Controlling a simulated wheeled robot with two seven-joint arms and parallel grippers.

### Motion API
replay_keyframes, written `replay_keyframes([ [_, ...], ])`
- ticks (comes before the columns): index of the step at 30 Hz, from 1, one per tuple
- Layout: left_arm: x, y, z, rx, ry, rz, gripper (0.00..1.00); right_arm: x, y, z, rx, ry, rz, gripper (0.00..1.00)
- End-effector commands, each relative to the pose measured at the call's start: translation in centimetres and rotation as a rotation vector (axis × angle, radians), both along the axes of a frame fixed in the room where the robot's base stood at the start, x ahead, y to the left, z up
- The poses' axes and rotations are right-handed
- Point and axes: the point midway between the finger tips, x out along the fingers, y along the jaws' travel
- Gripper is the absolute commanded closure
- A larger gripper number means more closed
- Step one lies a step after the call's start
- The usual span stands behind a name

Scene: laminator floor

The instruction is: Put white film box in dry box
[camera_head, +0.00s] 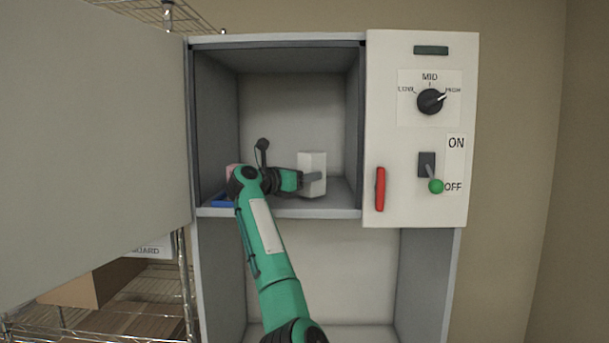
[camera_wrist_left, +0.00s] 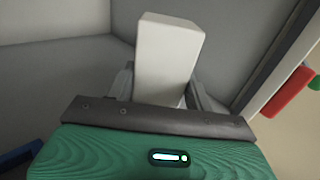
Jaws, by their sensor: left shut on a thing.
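The white film box (camera_head: 312,172) stands upright inside the upper compartment of the dry box (camera_head: 288,213), right of the compartment's middle. My left gripper (camera_head: 312,178) reaches in from the left and is shut on the white film box. The left wrist view shows the white film box (camera_wrist_left: 168,55) between the two fingers (camera_wrist_left: 160,90). The box looks to be at or very near the compartment floor; I cannot tell whether it touches. My right gripper is not in view.
The dry box door (camera_head: 95,130) stands open at left. The control panel (camera_head: 420,130) has a knob, a red handle (camera_head: 380,189) and a green-tipped switch (camera_head: 435,186). Wire shelving (camera_head: 150,300) stands lower left.

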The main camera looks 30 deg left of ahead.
Motion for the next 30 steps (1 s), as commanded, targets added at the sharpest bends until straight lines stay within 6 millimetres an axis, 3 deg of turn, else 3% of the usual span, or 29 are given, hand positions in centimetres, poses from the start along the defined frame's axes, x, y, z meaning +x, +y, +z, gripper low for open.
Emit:
replay_keyframes([
  [14,-0.1,0.0,-1.2,0.001,-0.002,0.001,0.84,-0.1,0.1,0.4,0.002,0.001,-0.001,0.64],
  [15,-0.1,0.0,-1.2,0.000,-0.001,0.001,0.42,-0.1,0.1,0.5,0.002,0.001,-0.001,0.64],
  [18,-0.1,0.0,-1.2,0.000,-0.001,0.001,0.26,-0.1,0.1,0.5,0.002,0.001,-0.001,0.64],
  [30,-0.1,0.0,-1.2,0.000,-0.001,0.001,0.26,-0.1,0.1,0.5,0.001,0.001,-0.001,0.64],
])
